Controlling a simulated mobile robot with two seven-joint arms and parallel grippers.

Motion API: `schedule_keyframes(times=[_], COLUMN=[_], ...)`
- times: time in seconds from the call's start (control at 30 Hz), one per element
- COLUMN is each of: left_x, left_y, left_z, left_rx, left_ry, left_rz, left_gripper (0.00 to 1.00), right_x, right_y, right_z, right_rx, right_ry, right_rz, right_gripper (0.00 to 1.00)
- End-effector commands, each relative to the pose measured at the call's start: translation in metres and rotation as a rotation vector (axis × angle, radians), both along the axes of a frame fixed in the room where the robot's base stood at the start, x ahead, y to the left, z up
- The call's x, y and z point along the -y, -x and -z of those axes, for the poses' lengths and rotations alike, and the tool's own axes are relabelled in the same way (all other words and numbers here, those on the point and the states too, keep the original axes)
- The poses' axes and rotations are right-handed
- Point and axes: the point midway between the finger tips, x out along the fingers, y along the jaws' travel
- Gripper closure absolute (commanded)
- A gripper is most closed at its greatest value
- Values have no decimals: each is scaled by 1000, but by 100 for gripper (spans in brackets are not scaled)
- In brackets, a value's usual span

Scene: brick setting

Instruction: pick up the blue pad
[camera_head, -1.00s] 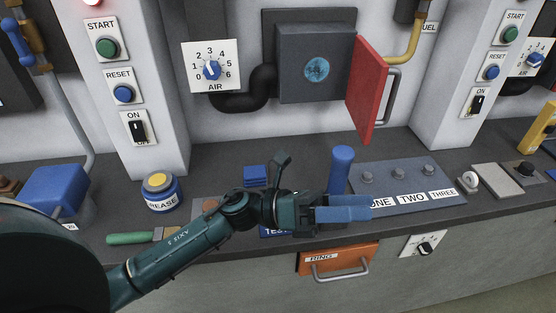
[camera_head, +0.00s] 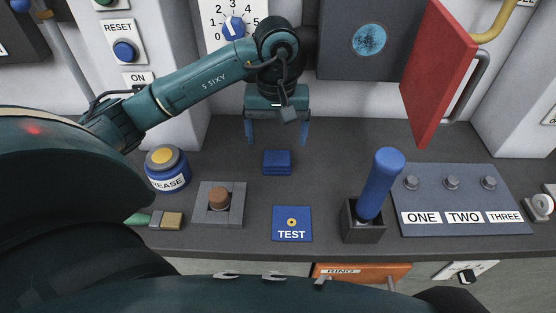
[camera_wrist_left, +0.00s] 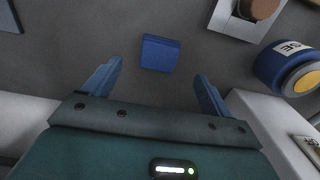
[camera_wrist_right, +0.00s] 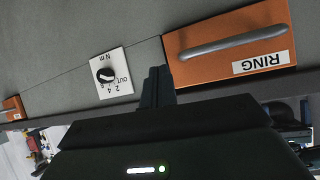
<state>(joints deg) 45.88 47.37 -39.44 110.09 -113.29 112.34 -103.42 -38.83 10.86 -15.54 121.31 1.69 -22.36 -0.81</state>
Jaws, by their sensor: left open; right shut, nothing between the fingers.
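The blue pad (camera_head: 277,162) is a small stack of flat blue squares lying on the dark bench top, in the middle of the head view. It also shows in the left wrist view (camera_wrist_left: 160,53), just beyond and between the fingertips. My left gripper (camera_head: 277,140) is open and empty, pointing down above and behind the pad, its two blue fingers spread wider than the pad. In the left wrist view the left gripper (camera_wrist_left: 160,85) does not touch the pad. My right gripper (camera_wrist_right: 156,75) is shut and empty, in front of the orange RING drawer (camera_wrist_right: 228,42).
A grease jar (camera_head: 167,170) and a brown button on a grey plate (camera_head: 219,203) stand left of the pad. A blue TEST plate (camera_head: 292,224) lies in front. A blue lever (camera_head: 381,185) rises at right, beside the ONE TWO THREE panel (camera_head: 460,190). A red door (camera_head: 437,70) hangs open.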

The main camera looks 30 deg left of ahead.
Motion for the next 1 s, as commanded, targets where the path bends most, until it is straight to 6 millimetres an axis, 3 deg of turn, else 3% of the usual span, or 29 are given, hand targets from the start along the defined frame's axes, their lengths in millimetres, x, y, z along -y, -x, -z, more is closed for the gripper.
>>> schedule_keyframes(times=[0.1,0.37,0.6,0.9,1.0], left_x=[0,0,-2,-3,-3], left_y=[0,0,-2,-3,-3], left_z=[17,38,73,79,79], left_rx=[-3,-4,-3,2,1], left_ry=[2,3,5,3,3], left_rz=[-1,-2,-1,-1,-1], left_gripper=[15,15,15,15,22], right_x=[0,4,7,7,7], right_y=[0,-2,-5,-3,-3], right_z=[-2,-4,-6,-1,-1], right_rx=[0,-2,-11,-21,-21], right_ry=[1,4,5,7,7], right_rz=[1,12,30,30,30], right_gripper=[100,100,100,100,100])
